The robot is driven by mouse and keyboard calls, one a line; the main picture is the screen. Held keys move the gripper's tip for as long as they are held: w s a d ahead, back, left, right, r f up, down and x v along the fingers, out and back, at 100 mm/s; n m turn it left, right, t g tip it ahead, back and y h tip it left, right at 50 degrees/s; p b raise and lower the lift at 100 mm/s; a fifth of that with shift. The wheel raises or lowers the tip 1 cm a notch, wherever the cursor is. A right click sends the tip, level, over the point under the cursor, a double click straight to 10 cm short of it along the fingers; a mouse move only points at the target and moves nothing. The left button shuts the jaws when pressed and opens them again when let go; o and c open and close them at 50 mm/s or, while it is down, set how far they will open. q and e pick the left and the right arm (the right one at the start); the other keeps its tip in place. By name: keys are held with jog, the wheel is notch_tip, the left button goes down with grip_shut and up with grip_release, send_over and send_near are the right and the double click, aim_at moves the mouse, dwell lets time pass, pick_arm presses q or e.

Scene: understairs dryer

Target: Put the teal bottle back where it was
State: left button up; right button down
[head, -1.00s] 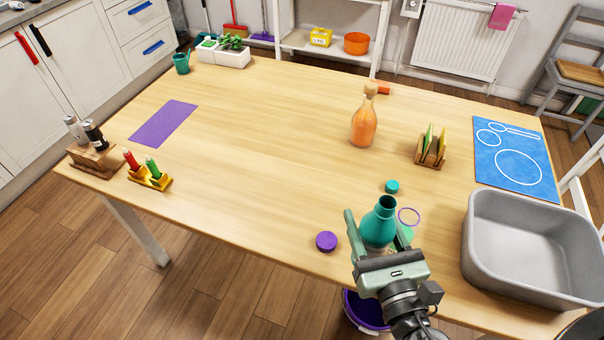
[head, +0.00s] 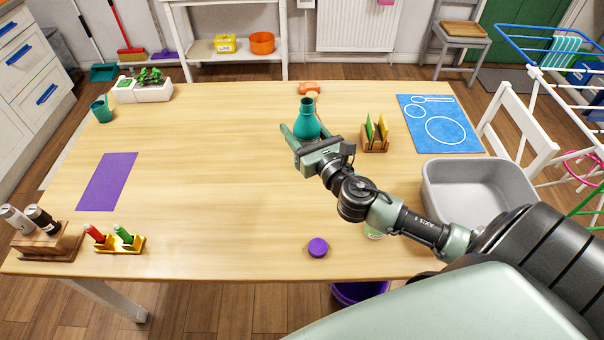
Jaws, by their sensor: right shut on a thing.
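The teal bottle (head: 306,118) is upright and open at the neck, over the far middle part of the table (head: 220,190). My right gripper (head: 305,132) is shut on its body, with a finger on either side. I cannot tell whether the bottle's base touches the table. The orange bottle is almost wholly hidden behind the teal bottle; only a bit of its tan stopper (head: 314,97) seems to show. A purple cap (head: 318,247) lies near the front edge. My left gripper is not in view.
A grey basin (head: 478,188) and a blue mat (head: 438,123) are at the right. An orange item (head: 309,88) lies at the back edge. The table's middle left is clear beside the purple mat (head: 107,181).

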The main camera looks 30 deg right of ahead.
notch_tip(320, 180, down, 11)
jog(key=b, duration=0.4)
jog(key=shift+r, duration=0.2)
notch_tip(320, 180, down, 4)
jog(key=shift+a+f+b, duration=0.1)
jog(key=shift+b, duration=0.85)
jog(key=c, duration=0.9)
grip_release()
jog(key=shift+f, duration=0.15)
jog(key=o, duration=0.4)
